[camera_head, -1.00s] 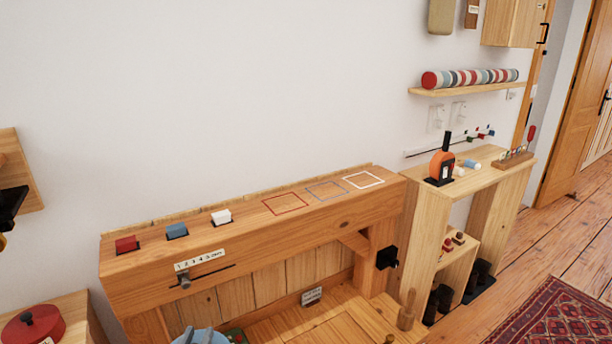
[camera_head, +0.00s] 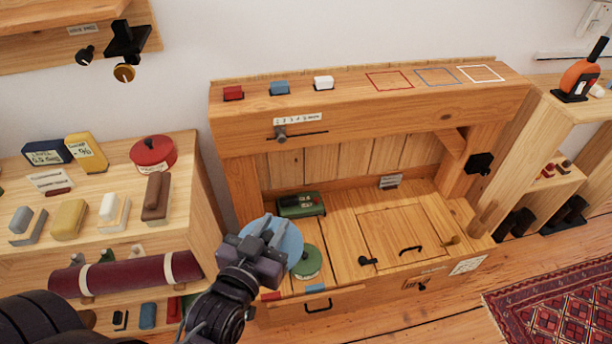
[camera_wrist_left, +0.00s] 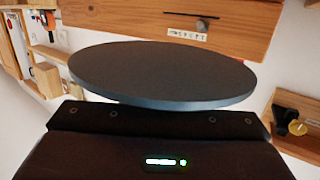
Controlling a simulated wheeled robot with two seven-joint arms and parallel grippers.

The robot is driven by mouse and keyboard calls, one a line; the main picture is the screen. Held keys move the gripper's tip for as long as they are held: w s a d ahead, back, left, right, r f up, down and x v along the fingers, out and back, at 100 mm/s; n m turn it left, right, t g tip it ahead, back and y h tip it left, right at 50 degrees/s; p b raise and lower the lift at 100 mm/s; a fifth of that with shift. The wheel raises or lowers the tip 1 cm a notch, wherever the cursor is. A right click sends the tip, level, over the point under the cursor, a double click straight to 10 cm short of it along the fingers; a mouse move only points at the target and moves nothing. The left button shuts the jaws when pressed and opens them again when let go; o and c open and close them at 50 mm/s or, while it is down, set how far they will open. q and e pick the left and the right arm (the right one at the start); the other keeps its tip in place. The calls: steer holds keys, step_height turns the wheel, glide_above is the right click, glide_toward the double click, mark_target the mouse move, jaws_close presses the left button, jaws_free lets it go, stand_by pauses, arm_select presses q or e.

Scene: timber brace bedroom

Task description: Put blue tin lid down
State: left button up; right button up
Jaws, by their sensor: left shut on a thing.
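The blue tin lid (camera_head: 286,237) is a flat round disc held in my left gripper (camera_head: 262,242). In the head view it shows above the left end of the wooden bench, partly hidden by the gripper. In the left wrist view the lid (camera_wrist_left: 160,72) spans the space in front of the gripper and hides the fingertips. My left gripper is shut on it. A green round lid with a knob (camera_head: 307,262) lies on the bench beside the blue lid. A red round lid with a knob (camera_head: 153,153) lies on the left shelf. My right gripper is not in view.
The bench (camera_head: 340,232) has a green box (camera_head: 301,204) at its back left and a hatch with black handles (camera_head: 411,249). A beam (camera_head: 350,105) above carries red, blue and white blocks and square outlines. The left shelf top holds several blocks.

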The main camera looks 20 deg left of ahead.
arm_select(q)
steer(key=w+d+r+m+g+h, duration=0.2)
steer(key=w+d+m+g+h, duration=0.2)
steer(key=d+m+h, duration=0.2)
steer(key=w+d+r+m+g+h, duration=0.3)
steer(key=w+d+m+g+h, duration=0.1)
steer(key=d+h, duration=0.4)
steer(key=d+m+g, duration=0.1)
steer(key=d+m, duration=0.1)
steer(key=shift+w+d+m+g, duration=0.15)
steer(key=shift+d+m+g, duration=0.15)
steer(key=shift+d+m, duration=0.1)
steer(key=shift+s+a+m+g+h, duration=0.2)
steer(key=shift+a+m+g+h, duration=0.2)
steer(key=shift+m+g, duration=0.45)
steer(key=shift+s+a+m+g+h, duration=0.2)
steer(key=shift+a+m+g, duration=0.35)
steer(key=shift+g, duration=0.45)
steer(key=shift+s+a+m+g+h, duration=0.15)
steer(key=shift+a+m+g+h, duration=0.3)
steer(key=shift+m+g, duration=0.4)
